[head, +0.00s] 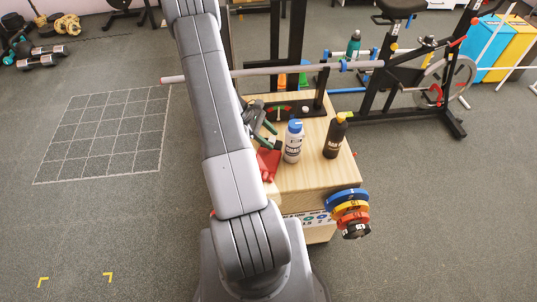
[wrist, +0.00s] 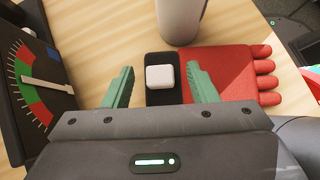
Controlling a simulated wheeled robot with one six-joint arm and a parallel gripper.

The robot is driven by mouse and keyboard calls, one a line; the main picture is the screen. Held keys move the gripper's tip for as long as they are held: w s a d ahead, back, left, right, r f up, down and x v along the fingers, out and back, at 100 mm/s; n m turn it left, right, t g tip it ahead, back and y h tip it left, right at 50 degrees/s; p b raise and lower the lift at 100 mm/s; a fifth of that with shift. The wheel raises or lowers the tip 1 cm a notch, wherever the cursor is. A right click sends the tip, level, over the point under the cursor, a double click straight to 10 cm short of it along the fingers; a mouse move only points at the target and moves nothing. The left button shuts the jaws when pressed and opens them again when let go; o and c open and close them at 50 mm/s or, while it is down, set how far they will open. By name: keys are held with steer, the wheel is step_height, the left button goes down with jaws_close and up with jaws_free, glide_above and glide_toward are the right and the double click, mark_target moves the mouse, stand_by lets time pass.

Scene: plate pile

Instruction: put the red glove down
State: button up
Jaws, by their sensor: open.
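The red glove (wrist: 236,72) lies flat on the wooden top, its fingers pointing right in the wrist view. It also shows in the head view (head: 269,166), partly hidden behind my arm. My gripper (wrist: 160,72) is open, its two green fingers apart. The right finger overlaps the glove's cuff end in the wrist view; I cannot tell whether they touch. Between the fingers in that view are a flat black item (wrist: 164,98) and a small white block (wrist: 160,77) on it.
A white bottle (head: 293,145) and a black bottle (head: 335,137) stand on the wooden top (head: 315,178). A dial gauge (wrist: 35,80) is at the left in the wrist view. Coloured weight discs (head: 350,205) hang at the front right corner. An exercise bike (head: 400,75) stands behind right.

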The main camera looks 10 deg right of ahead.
steer(key=shift+c, duration=0.4)
steer(key=c, duration=1)
jaws_close()
steer(key=shift+r, duration=0.2)
